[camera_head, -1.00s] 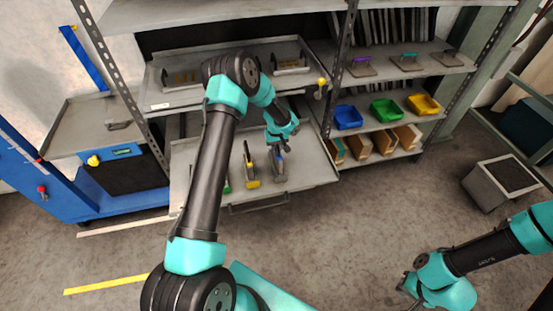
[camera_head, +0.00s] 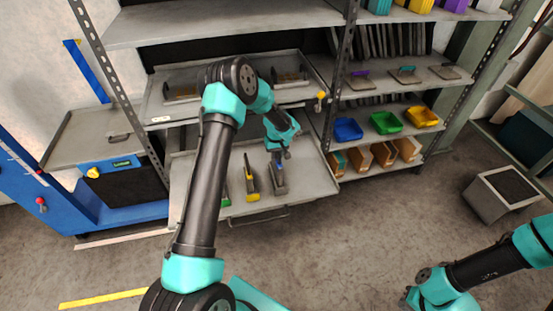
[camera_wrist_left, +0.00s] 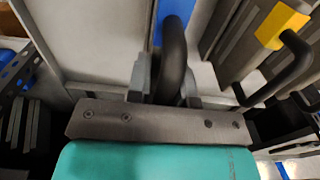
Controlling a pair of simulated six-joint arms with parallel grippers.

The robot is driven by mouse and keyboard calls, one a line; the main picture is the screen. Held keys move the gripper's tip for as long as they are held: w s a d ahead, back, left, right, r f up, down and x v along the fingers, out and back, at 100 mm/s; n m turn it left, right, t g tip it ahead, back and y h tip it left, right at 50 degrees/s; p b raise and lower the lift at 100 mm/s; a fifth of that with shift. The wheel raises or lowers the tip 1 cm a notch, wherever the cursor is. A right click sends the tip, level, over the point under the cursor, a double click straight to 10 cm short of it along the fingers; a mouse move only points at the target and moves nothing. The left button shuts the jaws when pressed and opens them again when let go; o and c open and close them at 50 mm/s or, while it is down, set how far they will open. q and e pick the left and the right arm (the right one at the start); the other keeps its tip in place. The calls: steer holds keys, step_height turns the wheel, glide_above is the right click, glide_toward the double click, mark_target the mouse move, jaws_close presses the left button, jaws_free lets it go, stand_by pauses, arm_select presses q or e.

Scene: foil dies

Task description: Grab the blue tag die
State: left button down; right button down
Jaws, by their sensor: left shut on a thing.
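The blue tag die (camera_head: 278,182) is a grey block with a blue tag and a black loop handle, at the right of the row on the pulled-out shelf tray. My left gripper (camera_head: 279,153) is directly above it. In the left wrist view my left gripper (camera_wrist_left: 163,82) is shut on the black handle (camera_wrist_left: 173,55) of this die, with the blue tag just behind the handle. Whether the die is clear of the tray I cannot tell. My right gripper (camera_head: 405,298) is low at the right, away from the shelves; its fingers are too small to read.
A yellow tag die (camera_head: 251,183) stands close at the left of the blue one, and a green tag die (camera_head: 225,197) is partly behind my left arm. The tray's right side (camera_head: 315,183) is bare. A rack post (camera_head: 335,80) and upper shelf are near the arm.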

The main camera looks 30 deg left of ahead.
arm_select(q)
step_height(320, 180, up, 7)
steer(key=shift+f, duration=0.2)
stand_by(0.7)
